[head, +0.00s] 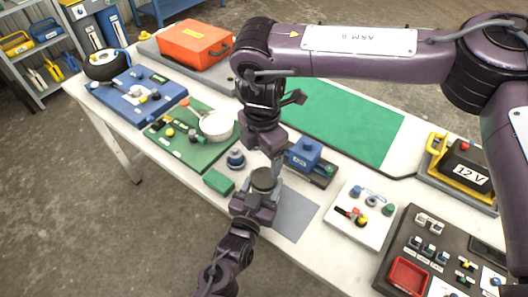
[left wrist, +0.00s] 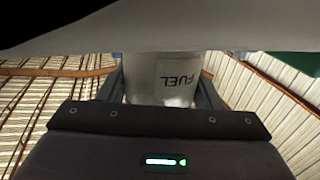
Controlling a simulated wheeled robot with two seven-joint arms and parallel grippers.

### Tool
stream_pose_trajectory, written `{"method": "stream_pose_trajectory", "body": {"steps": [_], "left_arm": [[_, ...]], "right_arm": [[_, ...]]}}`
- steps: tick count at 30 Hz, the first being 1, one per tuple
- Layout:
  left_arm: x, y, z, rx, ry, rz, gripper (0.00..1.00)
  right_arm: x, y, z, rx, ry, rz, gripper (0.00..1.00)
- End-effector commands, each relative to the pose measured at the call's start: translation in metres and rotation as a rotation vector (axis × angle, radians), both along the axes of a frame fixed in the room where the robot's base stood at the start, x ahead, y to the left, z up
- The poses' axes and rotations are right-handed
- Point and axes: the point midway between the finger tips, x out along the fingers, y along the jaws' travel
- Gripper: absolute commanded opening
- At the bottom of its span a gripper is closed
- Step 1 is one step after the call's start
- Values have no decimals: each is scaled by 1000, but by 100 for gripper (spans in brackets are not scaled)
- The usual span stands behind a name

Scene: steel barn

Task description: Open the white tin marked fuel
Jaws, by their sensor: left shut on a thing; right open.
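The white tin marked FUEL (left wrist: 175,82) is in the left wrist view, between the fingers of my left gripper. In the head view the tin shows its dark round top (head: 264,178) near the front edge of the table. I cannot tell whether that top is a lid or an opening. My left gripper (head: 260,192) is shut around the tin's body. My right gripper (head: 276,166) points down from above, open, close over the tin's top. Whether it touches the tin is unclear. My right arm hides part of the space behind.
A grey mat (head: 296,215) lies right of the tin. A blue device (head: 306,152), a small green block (head: 218,182) and a dark blue knob (head: 236,159) stand close by. A white panel (head: 343,230) is at right, a green board with a pan (head: 216,124) at left.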

Motion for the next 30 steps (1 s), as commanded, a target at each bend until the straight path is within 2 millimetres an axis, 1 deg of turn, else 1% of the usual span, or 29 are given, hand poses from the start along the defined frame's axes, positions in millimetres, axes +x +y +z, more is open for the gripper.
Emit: {"method": "stream_pose_trajectory", "body": {"steps": [3,9,12,15,18,23,26,30], "left_arm": [[0,0,1,-1,-3,0,0],[0,0,2,-1,-4,0,0],[0,0,2,-1,-4,0,0],[0,0,2,-1,-4,0,0],[0,0,2,-1,-4,0,0],[0,0,2,-1,-4,0,0],[0,0,2,-1,-4,0,0],[0,0,2,-1,-4,0,0]], "right_arm": [[0,0,0,2,3,-270,77],[0,-2,0,1,7,-729,77],[0,-2,0,2,7,-927,77],[0,-3,0,-1,7,-1084,77],[0,-4,0,-1,8,-1193,77],[0,-4,-3,-2,9,-1272,77],[-1,-4,-13,-4,11,-1280,77],[-1,-4,-34,-5,9,-1278,77]]}}
